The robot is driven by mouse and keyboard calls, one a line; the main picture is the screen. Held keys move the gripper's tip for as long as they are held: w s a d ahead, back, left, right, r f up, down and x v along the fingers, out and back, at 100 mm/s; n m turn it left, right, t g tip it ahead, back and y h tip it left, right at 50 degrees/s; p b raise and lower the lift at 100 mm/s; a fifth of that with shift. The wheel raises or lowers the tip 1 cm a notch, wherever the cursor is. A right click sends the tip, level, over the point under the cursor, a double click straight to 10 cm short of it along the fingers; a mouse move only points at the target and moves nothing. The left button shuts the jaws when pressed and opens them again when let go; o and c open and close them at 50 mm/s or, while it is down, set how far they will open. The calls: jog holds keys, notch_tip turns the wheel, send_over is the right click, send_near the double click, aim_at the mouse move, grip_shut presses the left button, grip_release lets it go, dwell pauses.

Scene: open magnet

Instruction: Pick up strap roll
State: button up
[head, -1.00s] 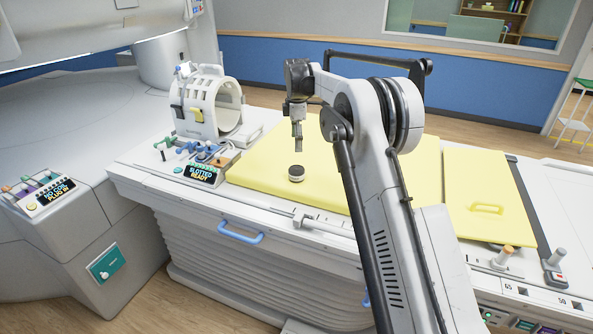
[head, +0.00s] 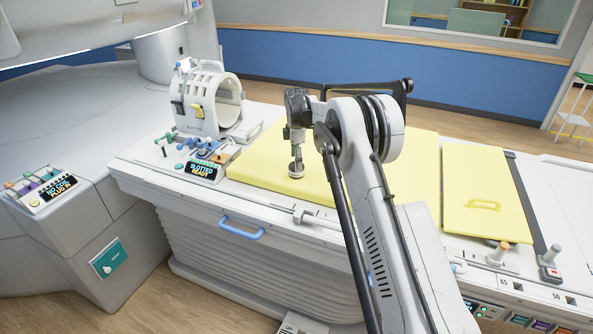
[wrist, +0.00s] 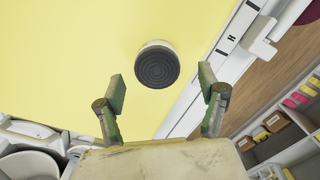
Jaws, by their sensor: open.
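The strap roll (head: 296,171) is a small round roll with a dark spiral top and a pale side. It rests on the yellow pad (head: 258,163) near the pad's front edge. My gripper (head: 296,158) is just above it in the head view, pointing down. In the wrist view the strap roll (wrist: 157,64) lies ahead of the two fingertips, centred a little left of the line midway between them. My gripper (wrist: 161,88) is open and empty there, with a finger on each side. I cannot tell whether the fingers touch the roll.
A white head coil (head: 208,103) stands at the table's left end, beside a small panel reading "SLOTTED READY" (head: 201,169). A second yellow pad (head: 485,190) with a handle lies to the right. A rail with a white clamp (wrist: 262,38) runs along the table edge.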

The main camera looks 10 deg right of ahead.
jog(key=f, duration=0.2)
jog(key=f+p, duration=0.1)
jog(key=f, duration=0.1)
jog(key=shift+w+d+f, duration=0.1)
jog(key=shift+w+f, duration=0.1)
jog(key=c, duration=1.3)
jog(key=shift+o, duration=0.2)
jog(key=shift+r, duration=0.1)
